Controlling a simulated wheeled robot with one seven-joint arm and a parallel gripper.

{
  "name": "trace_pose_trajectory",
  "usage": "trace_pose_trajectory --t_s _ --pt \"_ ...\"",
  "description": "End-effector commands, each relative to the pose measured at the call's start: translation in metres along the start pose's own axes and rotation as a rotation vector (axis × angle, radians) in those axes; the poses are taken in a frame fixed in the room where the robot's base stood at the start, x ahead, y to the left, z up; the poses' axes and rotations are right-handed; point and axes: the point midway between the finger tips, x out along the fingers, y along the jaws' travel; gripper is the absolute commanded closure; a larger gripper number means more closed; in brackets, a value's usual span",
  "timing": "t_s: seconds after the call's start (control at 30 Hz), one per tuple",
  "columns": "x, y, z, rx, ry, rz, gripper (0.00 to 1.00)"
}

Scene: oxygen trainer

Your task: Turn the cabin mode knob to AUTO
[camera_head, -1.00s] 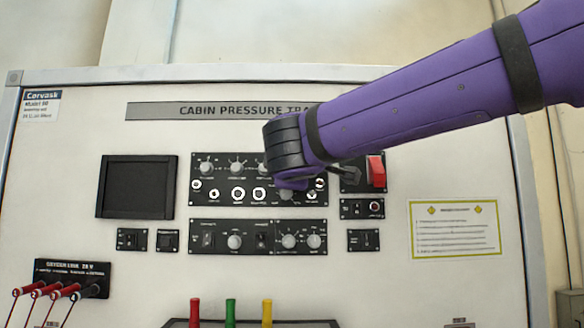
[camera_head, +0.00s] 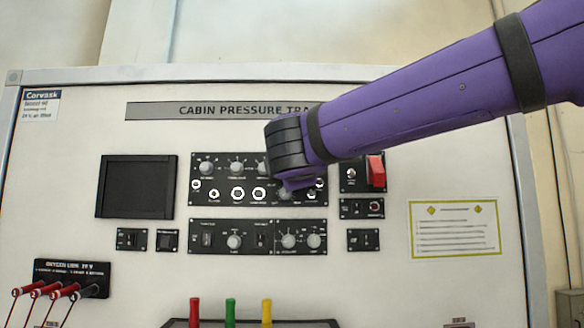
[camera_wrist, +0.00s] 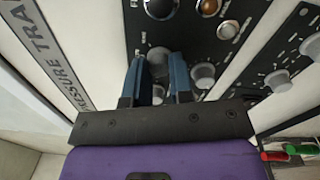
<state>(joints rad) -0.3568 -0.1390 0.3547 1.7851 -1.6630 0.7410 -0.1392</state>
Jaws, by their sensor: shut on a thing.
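My gripper (camera_wrist: 157,66) shows in the wrist view with its two blue fingers on either side of a grey round knob (camera_wrist: 158,57), shut on it. The knob's label and pointer are not readable, so I cannot tell its setting or confirm its name. In the head view my wrist covers the right part of the upper black panel (camera_head: 225,181) and hides the fingers and the held knob.
Another grey knob (camera_wrist: 203,75) lies right of the fingers in the wrist view. A red switch cover (camera_head: 376,171) is right of my wrist. A lower panel (camera_head: 220,246) with knobs and switches sits below. Coloured handles (camera_head: 230,312) stand at the bottom.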

Motion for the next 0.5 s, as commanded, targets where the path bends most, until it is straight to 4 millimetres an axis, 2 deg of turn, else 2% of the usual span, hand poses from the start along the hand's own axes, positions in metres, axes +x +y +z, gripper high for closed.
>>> trace_pose_trajectory --t_s 0.17,0.2,0.3,0.5 --pt "-0.0001 -0.0013 -0.0011 -0.001 0.002 -0.002 1.00" --pt "-0.0001 -0.0013 -0.0011 -0.001 0.002 -0.002 0.72" --pt "-0.0001 -0.0010 -0.0009 0.000 0.002 -0.002 0.53" --pt "0.0000 -0.0006 -0.0005 0.000 0.001 -0.001 0.53"
